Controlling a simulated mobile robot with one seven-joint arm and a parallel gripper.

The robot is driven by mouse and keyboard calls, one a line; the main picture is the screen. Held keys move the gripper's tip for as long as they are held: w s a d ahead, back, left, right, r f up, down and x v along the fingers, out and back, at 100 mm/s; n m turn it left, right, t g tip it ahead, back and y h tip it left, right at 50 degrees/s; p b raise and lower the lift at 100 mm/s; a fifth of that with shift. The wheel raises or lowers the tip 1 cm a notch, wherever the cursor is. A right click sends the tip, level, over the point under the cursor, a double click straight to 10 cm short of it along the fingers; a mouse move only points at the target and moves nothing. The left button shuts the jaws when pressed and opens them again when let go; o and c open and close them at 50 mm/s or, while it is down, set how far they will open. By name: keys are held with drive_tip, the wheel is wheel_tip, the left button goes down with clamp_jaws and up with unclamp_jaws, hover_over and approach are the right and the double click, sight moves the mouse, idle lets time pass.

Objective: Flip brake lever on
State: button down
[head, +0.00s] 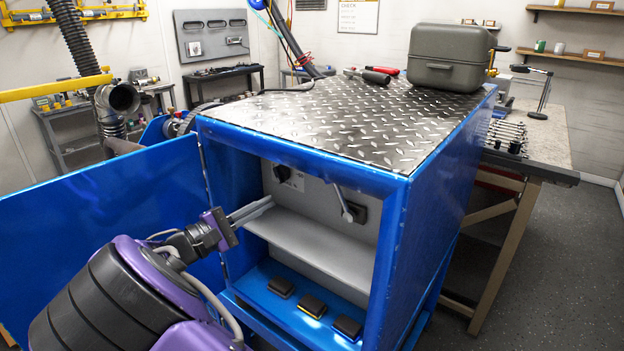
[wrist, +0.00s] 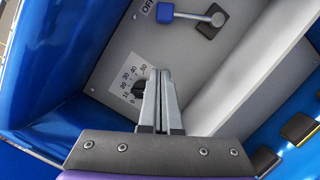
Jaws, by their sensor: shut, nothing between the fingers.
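A lever (head: 343,203) sits on the grey panel inside the blue cabinet. In the wrist view the lever (wrist: 187,15) is a thin metal rod running from a black mount (wrist: 212,20) to a blue end piece (wrist: 165,12), near an "OFF" label (wrist: 148,7). The full label around it is cut off at the top edge. My gripper (head: 268,203) reaches into the cabinet opening from the left, apart from the lever. In the wrist view my gripper (wrist: 160,76) is shut and empty, with its tips in front of a numbered dial (wrist: 128,82) and partly hiding its black knob.
The blue cabinet door (head: 100,245) stands open at the left. A slanted grey shelf (head: 310,250) lies below the panel, and several black pedal-like blocks (head: 311,306) sit beneath. The cabinet's tread-plate top (head: 350,115) overhangs the opening and carries a grey case (head: 445,57).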

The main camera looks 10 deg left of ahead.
sight(339, 194)
drive_tip(key=w+d+r, duration=0.3)
drive_tip(key=w+d, duration=0.2)
drive_tip(key=d, duration=0.4)
drive_tip(key=shift+w+d+p, duration=0.25)
drive_tip(key=shift+d+p, duration=0.1)
drive_tip(key=shift+d, duration=0.05)
drive_tip(key=shift+r+m, duration=0.2)
drive_tip(key=shift+m, duration=0.1)
